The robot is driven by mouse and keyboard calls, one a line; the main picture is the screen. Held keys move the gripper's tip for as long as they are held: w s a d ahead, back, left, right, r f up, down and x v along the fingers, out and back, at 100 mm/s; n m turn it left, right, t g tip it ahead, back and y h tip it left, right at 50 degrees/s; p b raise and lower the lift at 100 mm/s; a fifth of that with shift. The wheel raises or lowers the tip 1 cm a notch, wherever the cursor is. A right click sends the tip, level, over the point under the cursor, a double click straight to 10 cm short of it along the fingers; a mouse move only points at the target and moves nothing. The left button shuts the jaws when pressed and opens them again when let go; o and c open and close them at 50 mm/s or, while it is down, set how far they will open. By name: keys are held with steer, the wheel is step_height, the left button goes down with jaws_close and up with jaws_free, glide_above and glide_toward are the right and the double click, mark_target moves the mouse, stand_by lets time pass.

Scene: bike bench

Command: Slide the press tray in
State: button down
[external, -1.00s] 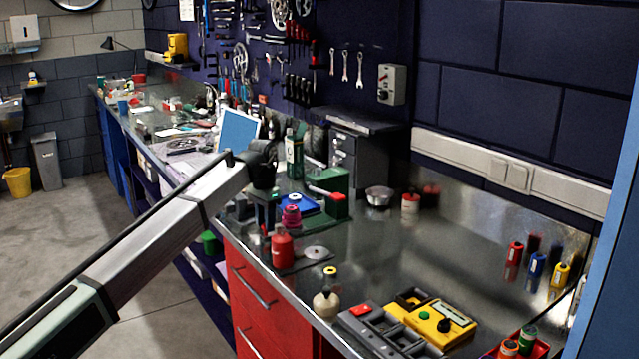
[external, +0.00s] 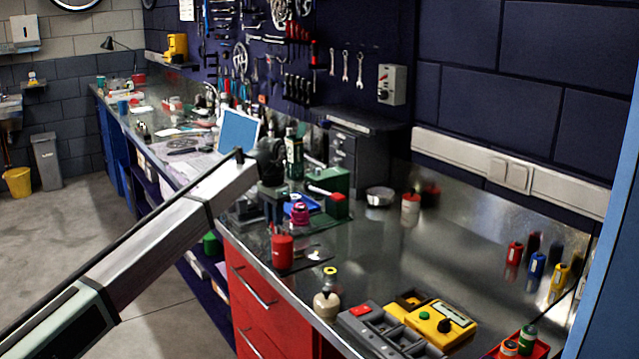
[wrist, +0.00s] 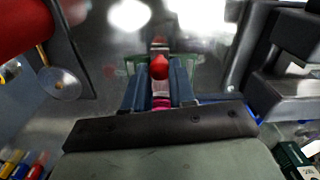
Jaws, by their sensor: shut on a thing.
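The press (external: 337,185) is a green block with a red part and a red lever, on the steel bench; it also shows behind my fingers in the wrist view (wrist: 136,66). The blue press tray (external: 313,206) lies low at its left side, with a magenta spool-like piece (external: 300,216) at it. My gripper (external: 273,210) is at the tray's left end, shut on it. In the wrist view, my blue-grey fingers (wrist: 160,85) flank a red knob and the magenta piece. Blue edges show beside them. The exact grip is partly hidden.
A grey drawer cabinet (external: 352,155) is behind the press. Bare steel lies to the right, before a yellow device (external: 440,323).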

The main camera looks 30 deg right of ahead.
steer(key=shift+d, duration=1.15)
steer(key=c, duration=0.9)
jaws_free()
steer(key=shift+a, duration=0.1)
step_height(320, 180, up, 14)
steer(key=shift+f, duration=0.1)
